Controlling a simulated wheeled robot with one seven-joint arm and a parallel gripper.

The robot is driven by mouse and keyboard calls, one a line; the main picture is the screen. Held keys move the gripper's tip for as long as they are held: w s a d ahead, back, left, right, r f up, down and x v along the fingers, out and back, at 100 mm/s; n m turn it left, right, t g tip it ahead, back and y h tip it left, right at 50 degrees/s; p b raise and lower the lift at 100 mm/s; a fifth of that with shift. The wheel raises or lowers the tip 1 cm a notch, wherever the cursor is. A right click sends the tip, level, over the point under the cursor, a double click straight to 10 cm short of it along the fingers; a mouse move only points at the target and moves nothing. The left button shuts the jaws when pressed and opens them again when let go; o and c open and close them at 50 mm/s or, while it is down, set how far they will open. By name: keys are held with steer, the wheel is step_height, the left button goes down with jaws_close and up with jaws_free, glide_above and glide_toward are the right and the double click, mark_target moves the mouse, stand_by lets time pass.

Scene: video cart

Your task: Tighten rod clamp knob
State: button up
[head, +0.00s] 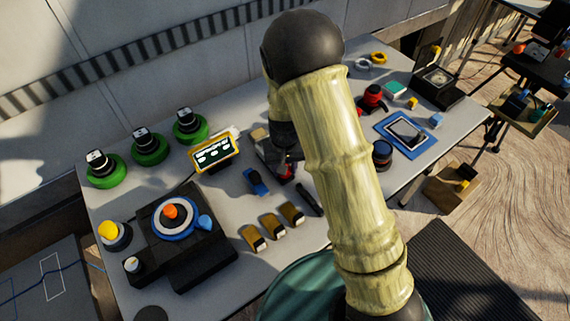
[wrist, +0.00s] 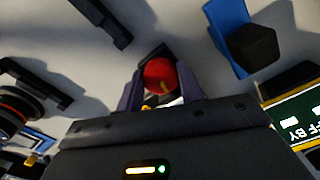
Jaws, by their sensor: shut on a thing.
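A round red knob (wrist: 160,76) with a small yellow mark sits between the two fingers of my gripper (wrist: 160,85) in the wrist view. The fingers are closed on its sides. In the head view my arm hangs over the middle of the table, and a bit of red (head: 287,171) shows by its lower end beside a dark block. My arm hides most of the gripper there. The rod and the clamp body cannot be made out clearly.
A blue clip-like part (head: 256,181) and a dark bar (head: 309,199) lie close by. A yellow-framed sign (head: 214,153) stands to the left. Several tan blocks (head: 272,226) lie in front. A black unit with a blue ring (head: 181,248) stands at the front left.

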steer(key=shift+r+m+p, duration=0.1)
steer(key=shift+m+p, duration=0.3)
steer(key=shift+m, duration=0.7)
steer(key=o, duration=1)
steer(key=shift+a, duration=0.1)
step_height(320, 180, up, 17)
steer(key=p, duration=1.4)
steer(key=shift+r, duration=0.2)
